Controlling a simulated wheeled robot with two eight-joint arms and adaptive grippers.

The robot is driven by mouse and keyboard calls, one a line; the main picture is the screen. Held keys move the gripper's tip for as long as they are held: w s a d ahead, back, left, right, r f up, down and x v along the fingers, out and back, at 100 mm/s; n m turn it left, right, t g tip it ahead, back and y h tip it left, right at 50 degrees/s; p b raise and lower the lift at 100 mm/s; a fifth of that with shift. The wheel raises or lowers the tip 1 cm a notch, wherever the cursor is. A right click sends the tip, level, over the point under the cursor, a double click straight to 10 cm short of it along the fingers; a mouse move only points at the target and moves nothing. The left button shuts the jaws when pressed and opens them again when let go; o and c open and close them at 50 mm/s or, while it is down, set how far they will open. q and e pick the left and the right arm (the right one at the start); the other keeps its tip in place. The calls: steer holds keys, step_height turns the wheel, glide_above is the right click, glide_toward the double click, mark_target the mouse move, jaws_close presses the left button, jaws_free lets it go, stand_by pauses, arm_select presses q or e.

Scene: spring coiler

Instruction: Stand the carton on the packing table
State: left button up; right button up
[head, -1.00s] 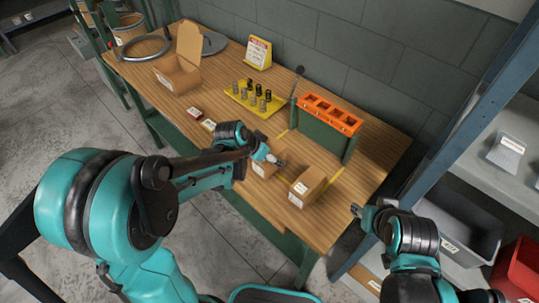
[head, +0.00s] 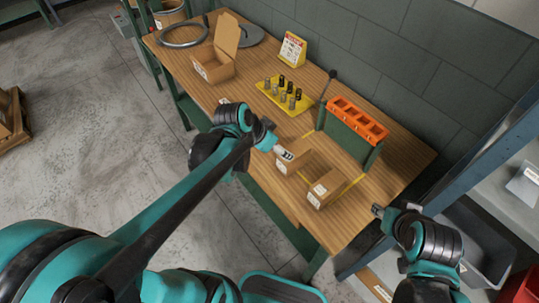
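Two small brown cartons are near the front of the wooden packing table in the head view. The left carton (head: 292,164) rests by the front edge, with a white label on its near face. The right carton (head: 327,189) stands just beside it, also labelled. My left gripper (head: 285,154) is at the upper left of the left carton, its tips overlapping the carton's top edge in the picture. I cannot tell whether they touch or how far apart the fingers are. My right gripper (head: 377,210) is off the table's right end, apart from both cartons, its fingers too small to judge.
An open carton with a raised flap (head: 213,69) is at the back left of the packing table (head: 262,128). A yellow tray of springs (head: 285,97), a sign (head: 293,48) and an orange-topped green stand (head: 353,127) line the back. A shelf rack (head: 487,150) is on the right.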

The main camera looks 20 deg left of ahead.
arm_select(q)
steer(key=s+a+r+n+t+y, duration=0.1)
steer(key=s+n, duration=0.5)
steer(key=s, duration=0.6)
steer(key=shift+s+a+r+t+y, duration=0.3)
steer(key=shift+a+r+y, duration=0.4)
steer(key=shift+a+y, duration=0.45)
steer(key=shift+f, duration=0.1)
steer(key=shift+f+b, duration=0.85)
steer(key=shift+b, duration=0.1)
